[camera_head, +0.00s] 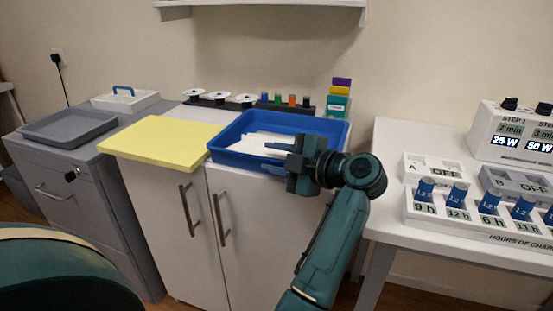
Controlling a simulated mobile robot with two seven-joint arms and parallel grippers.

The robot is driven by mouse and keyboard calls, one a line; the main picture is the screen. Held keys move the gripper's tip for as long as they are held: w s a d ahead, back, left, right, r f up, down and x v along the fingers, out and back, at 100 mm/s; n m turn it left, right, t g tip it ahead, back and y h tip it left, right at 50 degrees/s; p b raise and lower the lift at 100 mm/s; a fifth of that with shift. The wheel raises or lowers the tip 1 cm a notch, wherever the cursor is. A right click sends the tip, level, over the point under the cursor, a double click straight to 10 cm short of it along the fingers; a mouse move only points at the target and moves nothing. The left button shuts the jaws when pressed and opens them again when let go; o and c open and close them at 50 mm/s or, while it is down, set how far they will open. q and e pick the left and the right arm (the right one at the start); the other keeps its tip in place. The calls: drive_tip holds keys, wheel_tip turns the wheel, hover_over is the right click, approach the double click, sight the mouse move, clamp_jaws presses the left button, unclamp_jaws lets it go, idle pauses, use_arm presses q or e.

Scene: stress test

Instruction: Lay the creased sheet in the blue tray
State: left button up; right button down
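The blue tray (236,161) stands on the white cabinet, right of the yellow slab. White paper (248,143) lies inside it, low on the tray floor. My gripper partly covers it, and I cannot make out its creases.
A thick yellow slab (165,138) lies left of the tray. A grey tray (68,127) and a white box with a blue handle (125,100) stand further left. Spools (217,97) and colored bottles (291,101) line the back. A white table (400,138) with battery chargers stands right.

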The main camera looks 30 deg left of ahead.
use_arm(q)
drive_tip(key=shift+c, duration=0.3)
clamp_jaws()
drive_tip(key=c, duration=0.6)
unclamp_jaws()
